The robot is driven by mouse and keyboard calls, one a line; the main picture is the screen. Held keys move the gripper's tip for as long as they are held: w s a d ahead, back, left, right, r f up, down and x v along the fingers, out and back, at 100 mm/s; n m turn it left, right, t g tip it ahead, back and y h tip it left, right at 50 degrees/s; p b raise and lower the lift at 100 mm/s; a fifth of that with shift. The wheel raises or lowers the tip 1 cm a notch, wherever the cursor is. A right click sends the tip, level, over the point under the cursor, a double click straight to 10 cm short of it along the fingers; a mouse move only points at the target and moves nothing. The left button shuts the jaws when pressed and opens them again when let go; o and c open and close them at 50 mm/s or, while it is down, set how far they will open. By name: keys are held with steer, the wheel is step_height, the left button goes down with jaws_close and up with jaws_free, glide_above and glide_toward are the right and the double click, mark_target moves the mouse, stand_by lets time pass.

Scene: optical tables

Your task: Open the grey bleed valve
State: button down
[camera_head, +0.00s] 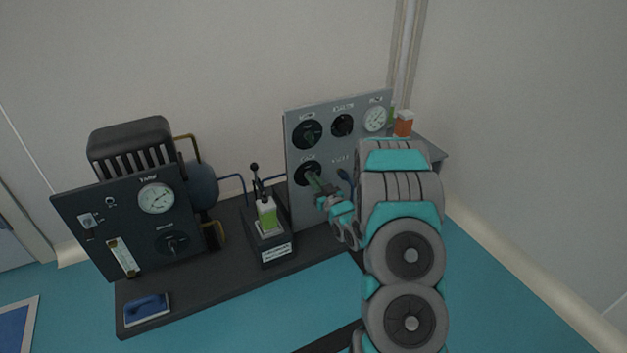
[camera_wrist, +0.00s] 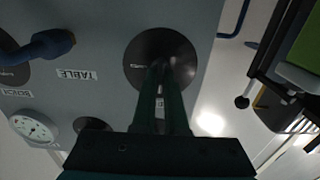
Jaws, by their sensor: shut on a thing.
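My gripper (camera_head: 322,191) is at the lower left dial of the upright grey panel (camera_head: 299,215). In the wrist view, its two dark green fingers (camera_wrist: 170,75) are shut on the handle at the middle of a round black dial (camera_wrist: 142,50). The fingers hide most of this valve handle, so its colour and exact angle are unclear. The same dial shows in the head view (camera_head: 302,168), with a label above it too small to read. A blue lever (camera_wrist: 45,45) sits beside it in the wrist view, near a TABLE label.
Two more dials (camera_head: 307,133) and a gauge (camera_head: 375,119) are along the panel's top. A black lever unit (camera_head: 270,243) with a green vial stands left of the panel. A dark panel (camera_head: 100,245) with a gauge and knob is farther left. An orange-topped container (camera_head: 404,123) stands behind my arm.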

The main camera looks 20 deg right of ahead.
steer(key=shift+r+p, duration=0.1)
steer(key=shift+p, duration=0.2)
steer(key=m+p, duration=0.2)
steer(key=m, duration=0.1)
steer(key=shift+r+p, duration=0.15)
steer(key=shift+p, duration=0.2)
steer(key=shift+d+f+m+p, duration=0.15)
steer(key=shift+m+p, duration=0.5)
steer(key=shift+m, duration=1.85)
steer(key=shift+f+m+p, duration=0.1)
steer(key=shift+m+p, duration=0.5)
steer(key=shift+m, duration=1.9)
steer(key=shift+d+f+m+p, duration=0.15)
steer(key=shift+m+p, duration=0.5)
steer(key=shift+m, duration=1.85)
